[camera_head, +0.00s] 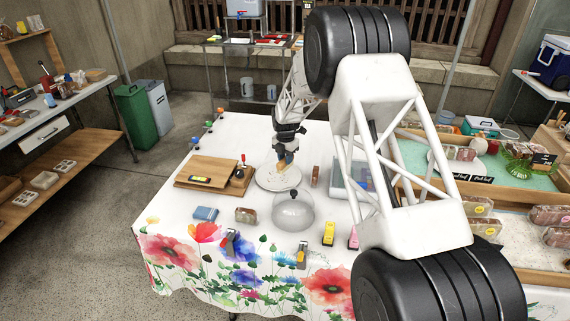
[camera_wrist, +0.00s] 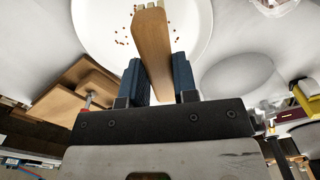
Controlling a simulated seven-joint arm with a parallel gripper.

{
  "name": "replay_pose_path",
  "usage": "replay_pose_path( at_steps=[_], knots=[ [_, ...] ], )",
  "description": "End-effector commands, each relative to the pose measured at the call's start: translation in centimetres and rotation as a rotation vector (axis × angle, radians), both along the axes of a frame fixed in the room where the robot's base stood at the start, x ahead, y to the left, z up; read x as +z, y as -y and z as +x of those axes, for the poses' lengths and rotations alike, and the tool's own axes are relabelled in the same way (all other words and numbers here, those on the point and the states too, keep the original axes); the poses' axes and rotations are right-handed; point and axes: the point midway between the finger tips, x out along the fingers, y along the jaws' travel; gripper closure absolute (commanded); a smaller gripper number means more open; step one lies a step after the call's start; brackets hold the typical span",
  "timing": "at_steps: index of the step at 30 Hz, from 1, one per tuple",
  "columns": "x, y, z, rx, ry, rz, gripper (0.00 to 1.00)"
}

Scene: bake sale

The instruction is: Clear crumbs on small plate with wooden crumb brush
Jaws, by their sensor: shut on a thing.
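The small white plate (camera_head: 265,179) lies on the table in the head view, and it fills the top of the wrist view (camera_wrist: 95,35). Brown crumbs (camera_wrist: 124,41) are scattered on it, on both sides of the brush. The wooden crumb brush (camera_wrist: 151,50) has a tan handle and pale bristles at its far end. My gripper (camera_wrist: 160,82) is shut on the handle between its two blue fingers. In the head view my gripper (camera_head: 284,158) is over the plate with the brush (camera_head: 282,167) pointing down. I cannot tell whether the bristles touch the plate.
A wooden board (camera_head: 208,184) lies left of the plate. A clear glass dome (camera_head: 293,212) stands in front of it. A small brown packet (camera_head: 315,176) is close on the right. A blue block (camera_head: 205,214) and a yellow item (camera_head: 329,233) are nearer the front edge.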

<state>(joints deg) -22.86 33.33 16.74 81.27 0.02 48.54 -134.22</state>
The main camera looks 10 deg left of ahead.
Motion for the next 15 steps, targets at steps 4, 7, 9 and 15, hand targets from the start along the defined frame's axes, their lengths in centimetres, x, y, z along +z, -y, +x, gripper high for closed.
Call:
replay_pose_path(
  at_steps=[4, 7, 9, 15],
  knots=[
    [1.3, 0.0, 0.0, 0.0, -0.001, -0.001, 0.95],
    [2.2, 0.0, 0.0, 0.0, 0.0, 0.0, 0.95],
    [2.7, 0.0, 0.0, 0.0, 0.0, 0.0, 0.95],
    [3.4, 0.0, -0.1, 0.0, -0.001, -0.001, 0.95]
  ],
)
